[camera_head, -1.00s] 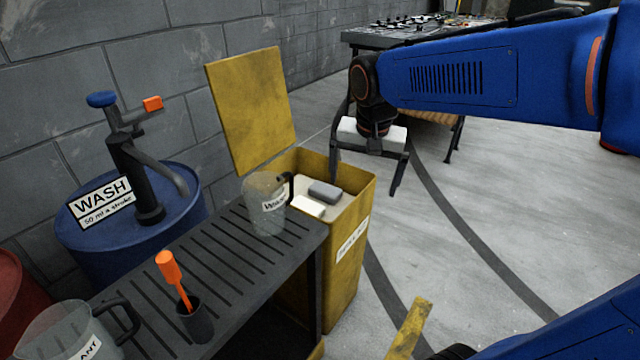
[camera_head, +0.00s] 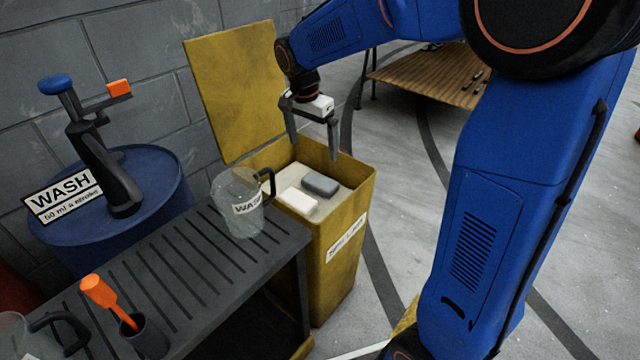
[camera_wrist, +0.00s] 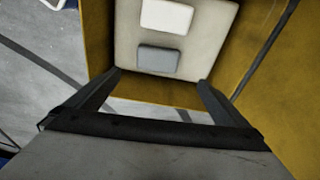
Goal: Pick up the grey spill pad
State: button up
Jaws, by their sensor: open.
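The grey spill pad (camera_head: 320,185) is a small dark grey block. It lies on the pale surface inside the yellow bin (camera_head: 343,240), beside a white pad (camera_head: 297,200). My gripper (camera_head: 314,155) is open and empty, pointing down above the back part of the bin, higher than the pads. In the wrist view the grey pad (camera_wrist: 160,60) lies ahead of and between the open fingers (camera_wrist: 158,84), apart from them. The white pad (camera_wrist: 167,16) is just beyond it.
The yellow lid (camera_head: 237,90) stands open behind the bin. A blue drum with a pump (camera_head: 110,200) is at the left.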

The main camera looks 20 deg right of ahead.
send_over(320, 180)
jog(key=a, duration=0.1)
jog(key=f, duration=0.8)
jog(key=shift+s+a+f, duration=0.2)
jog(key=shift+s+f, duration=0.1)
jog(key=shift+w+d+f, duration=0.1)
jog(key=shift+d+f, duration=0.1)
jog(key=shift+f, duration=0.65)
jog(key=shift+d+f, duration=0.2)
jog(key=shift+f, duration=0.7)
jog(key=shift+w+d+f, duration=0.1)
jog(key=shift+d+f, duration=0.1)
jog(key=shift+f, duration=0.65)
jog(key=shift+c, duration=0.6)
jog(key=c, duration=0.8)
